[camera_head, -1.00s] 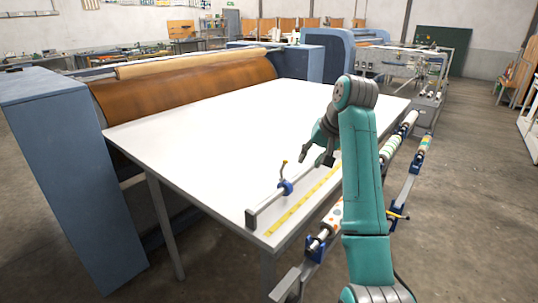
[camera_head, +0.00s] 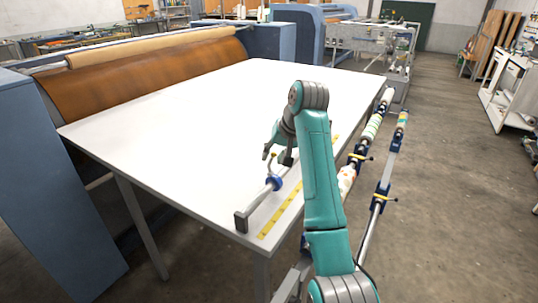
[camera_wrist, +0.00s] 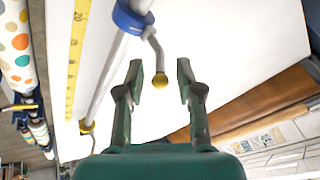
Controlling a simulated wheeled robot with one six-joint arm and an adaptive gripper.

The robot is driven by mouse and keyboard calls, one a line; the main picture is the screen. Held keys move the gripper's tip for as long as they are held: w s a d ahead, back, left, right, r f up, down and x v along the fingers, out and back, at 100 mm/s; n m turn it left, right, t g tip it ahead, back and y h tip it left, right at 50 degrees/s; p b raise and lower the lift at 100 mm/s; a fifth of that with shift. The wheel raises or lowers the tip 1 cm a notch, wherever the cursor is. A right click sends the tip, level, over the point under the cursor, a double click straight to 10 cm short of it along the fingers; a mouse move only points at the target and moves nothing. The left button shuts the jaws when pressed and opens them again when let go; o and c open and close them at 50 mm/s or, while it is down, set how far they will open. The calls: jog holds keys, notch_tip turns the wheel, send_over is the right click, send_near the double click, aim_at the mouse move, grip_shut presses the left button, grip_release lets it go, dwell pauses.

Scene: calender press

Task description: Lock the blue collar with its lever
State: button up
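The blue collar (camera_head: 274,183) sits around a grey rod (camera_head: 256,200) along the near edge of the white table. Its bent grey lever with a yellow knob (camera_head: 273,155) stands up from the collar. In the wrist view the collar (camera_wrist: 132,17) is at the top, and the lever (camera_wrist: 154,45) reaches down to the yellow knob (camera_wrist: 160,81). My gripper (camera_wrist: 160,74) is open, with one finger on each side of the knob in the picture. Gaps show on both sides, and neither finger visibly touches it. In the head view my gripper (camera_head: 278,156) is beside the lever.
A yellow measuring strip (camera_head: 282,212) lies on the white table (camera_head: 175,135) beside the rod. Patterned rollers (camera_head: 372,127) on a rack with blue brackets stand right of the table. The calender's brown roller (camera_head: 140,72) is behind. Much of the tabletop is clear.

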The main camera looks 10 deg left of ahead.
jog(key=shift+x, duration=0.9)
grip_shut()
